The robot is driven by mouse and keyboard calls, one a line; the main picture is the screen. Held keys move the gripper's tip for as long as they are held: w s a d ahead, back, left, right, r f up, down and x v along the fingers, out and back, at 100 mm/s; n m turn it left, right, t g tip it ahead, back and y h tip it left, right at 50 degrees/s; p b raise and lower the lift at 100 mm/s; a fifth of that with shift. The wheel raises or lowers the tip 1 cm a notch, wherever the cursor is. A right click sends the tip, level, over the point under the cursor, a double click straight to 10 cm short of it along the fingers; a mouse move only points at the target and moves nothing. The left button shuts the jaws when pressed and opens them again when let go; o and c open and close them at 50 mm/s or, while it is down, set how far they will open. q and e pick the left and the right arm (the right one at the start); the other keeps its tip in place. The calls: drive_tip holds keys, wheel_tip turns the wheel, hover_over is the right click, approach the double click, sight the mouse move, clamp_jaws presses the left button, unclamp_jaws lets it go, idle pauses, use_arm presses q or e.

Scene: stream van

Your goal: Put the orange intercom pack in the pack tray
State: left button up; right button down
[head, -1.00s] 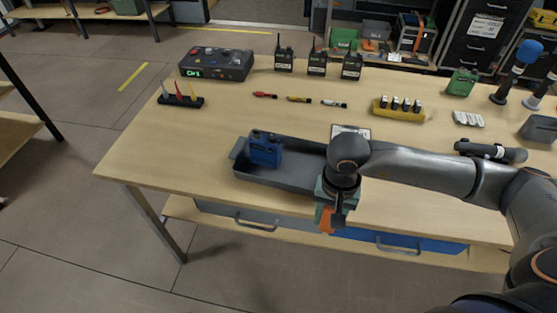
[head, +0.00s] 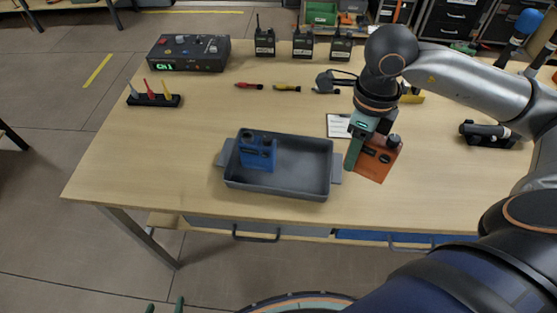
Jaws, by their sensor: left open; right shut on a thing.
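The orange intercom pack (head: 376,162) is held tilted by my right gripper (head: 362,148), which is shut on it. Pack and gripper are just right of the pack tray, seeming raised above the table, though the exact height is hard to tell. The grey pack tray (head: 285,187) stands near the table's front edge, with a blue intercom pack (head: 257,155) in its left part. The right part of the tray is empty. The tips of my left gripper (head: 165,306) show at the bottom edge, apart and empty, below and in front of the table.
A white card (head: 339,126) lies behind the tray. A control box (head: 189,53), a stand with coloured pieces (head: 154,98), several radios (head: 303,44) and markers (head: 287,88) stand or lie further back. A dark microphone (head: 487,132) is at the right. The table's left front is clear.

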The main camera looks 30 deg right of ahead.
drive_tip(key=shift+w+a, duration=0.2)
drive_tip(key=shift+w, duration=0.15)
drive_tip(key=w+a+f, duration=0.1)
drive_tip(key=w+f, duration=0.1)
drive_tip(key=w, duration=0.1)
drive_tip(key=w+a+f+p, duration=0.1)
drive_tip(key=w+a+f, duration=0.1)
drive_tip(key=w+f, duration=0.1)
drive_tip(key=w+a+f+p, duration=0.1)
drive_tip(key=w+a+f, duration=0.1)
drive_tip(key=w+f, duration=0.1)
drive_tip(key=shift+w+f, duration=0.2)
drive_tip(key=shift+w, duration=0.65)
drive_tip(key=shift+w+a+f, duration=0.25)
drive_tip(key=shift+w+f, duration=0.25)
drive_tip(key=shift+f, duration=0.15)
wheel_tip(320, 180, down, 3)
drive_tip(key=shift+p, duration=0.3)
drive_tip(key=shift+f, duration=0.1)
